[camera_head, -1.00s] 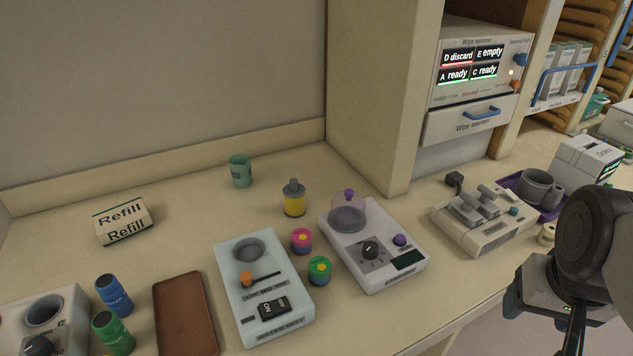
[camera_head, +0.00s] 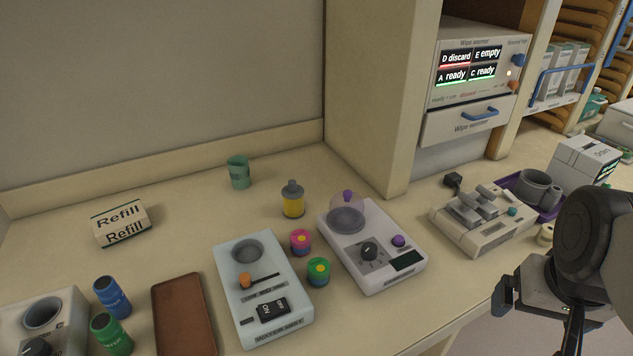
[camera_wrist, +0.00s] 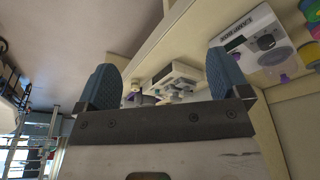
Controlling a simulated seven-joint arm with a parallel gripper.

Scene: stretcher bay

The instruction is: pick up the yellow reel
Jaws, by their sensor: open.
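A small pale yellow round thing (camera_head: 546,234), perhaps the yellow reel, stands at the counter's right front, partly hidden by my arm in the head view.
A grey device (camera_head: 480,222) and a purple tray (camera_head: 553,208) with a grey mug stand near my gripper. A white dial device (camera_head: 385,262), a pale slider device (camera_head: 262,300) and a brown tray (camera_head: 183,315) lie further left. The wipe warmer cabinet (camera_head: 470,85) rises behind.

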